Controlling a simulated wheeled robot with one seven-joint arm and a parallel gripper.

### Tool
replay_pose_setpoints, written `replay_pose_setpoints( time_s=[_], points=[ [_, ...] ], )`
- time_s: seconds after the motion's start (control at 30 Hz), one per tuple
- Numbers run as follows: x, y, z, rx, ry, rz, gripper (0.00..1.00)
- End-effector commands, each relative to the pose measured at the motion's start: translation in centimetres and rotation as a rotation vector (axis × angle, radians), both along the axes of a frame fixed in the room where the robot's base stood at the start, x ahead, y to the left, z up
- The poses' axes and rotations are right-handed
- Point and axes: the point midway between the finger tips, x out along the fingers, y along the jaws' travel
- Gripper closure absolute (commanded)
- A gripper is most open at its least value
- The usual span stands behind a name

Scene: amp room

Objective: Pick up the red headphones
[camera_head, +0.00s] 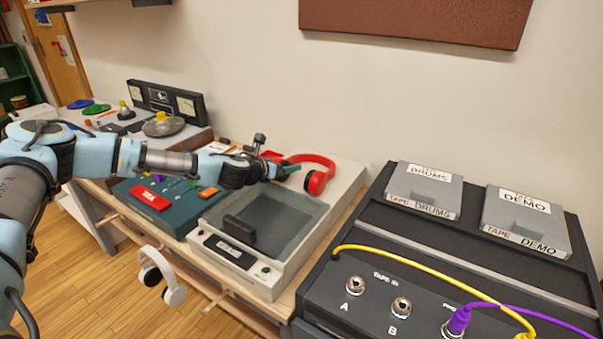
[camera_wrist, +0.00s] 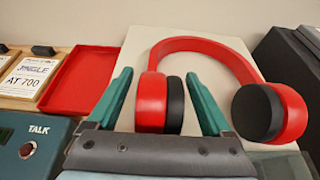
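The red headphones (camera_head: 318,174) lie on the pale top of the machine behind its glass lid in the head view. In the wrist view the red headband (camera_wrist: 205,44) arches away from me, with one red and black ear cup (camera_wrist: 151,101) on the left and the other (camera_wrist: 270,112) on the right. My gripper (camera_wrist: 168,85) is open, with green fingers on either side of the left ear cup. The fingers do not appear to press on it. In the head view my gripper (camera_head: 287,168) is just left of the headphones, and its fingers are partly hidden.
White headphones (camera_head: 163,275) hang at the bench front. A red tray (camera_wrist: 78,80) lies left of the headphones. A glass-lidded machine (camera_head: 262,222) is below my gripper. A black console with tape boxes (camera_head: 423,190) stands to the right. The wall is close behind.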

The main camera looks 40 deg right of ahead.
Motion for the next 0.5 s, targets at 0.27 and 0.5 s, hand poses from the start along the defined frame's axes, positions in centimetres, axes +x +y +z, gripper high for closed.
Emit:
replay_pose_setpoints(
  time_s=[0.27,0.5],
  points=[
    [0.0,0.01,0.05,0.0,0.0,0.0,0.48],
    [0.0,0.01,0.06,-0.001,0.0,0.0,0.76]
  ],
)
